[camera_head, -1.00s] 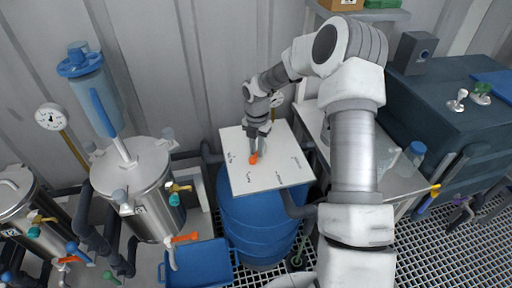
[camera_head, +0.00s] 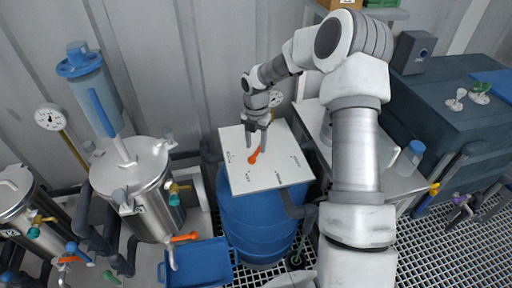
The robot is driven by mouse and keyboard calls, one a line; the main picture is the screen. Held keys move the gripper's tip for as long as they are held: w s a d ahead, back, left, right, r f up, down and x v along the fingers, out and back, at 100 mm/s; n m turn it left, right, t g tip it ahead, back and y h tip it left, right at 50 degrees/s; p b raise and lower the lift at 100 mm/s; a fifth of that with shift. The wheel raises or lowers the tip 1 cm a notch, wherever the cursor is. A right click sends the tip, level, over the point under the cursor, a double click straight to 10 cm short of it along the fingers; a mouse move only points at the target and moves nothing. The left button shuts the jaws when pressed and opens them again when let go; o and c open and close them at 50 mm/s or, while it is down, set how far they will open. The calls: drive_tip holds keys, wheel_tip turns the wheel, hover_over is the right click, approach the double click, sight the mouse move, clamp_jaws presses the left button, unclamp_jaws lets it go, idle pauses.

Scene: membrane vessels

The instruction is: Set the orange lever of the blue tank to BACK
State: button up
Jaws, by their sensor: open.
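The blue tank (camera_head: 258,225) stands at the middle of the view, with a white panel (camera_head: 270,178) with dark markings on its top. The orange lever (camera_head: 254,155) sits on this panel, short and tilted toward the upper right. My gripper (camera_head: 257,146) is open and points down, with its fingertips just above and behind the lever's upper end. I cannot tell whether a finger touches the lever. The marking texts are too small to read.
Steel vessels with hoses and valves stand on the left, one with an orange handle (camera_head: 185,237). A blue bin (camera_head: 197,262) is left of the tank. A bench (camera_head: 398,182) and a dark cabinet (camera_head: 450,110) stand on the right.

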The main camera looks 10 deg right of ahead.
sight(256, 154)
wheel_tip(256, 154, up, 15)
drive_tip(key=p, duration=0.1)
drive_tip(key=shift+r, duration=0.15)
drive_tip(key=s+r+m+t+h, duration=0.2)
drive_tip(key=s+r+m+t, duration=0.1)
drive_tip(key=s+r+m, duration=1.05)
drive_tip(key=s+a+m+t+y, duration=0.2)
drive_tip(key=s+m, duration=1.2)
drive_tip(key=s, duration=0.3)
drive_tip(key=shift+s+f+t, duration=0.3)
drive_tip(key=shift+s+f, duration=0.1)
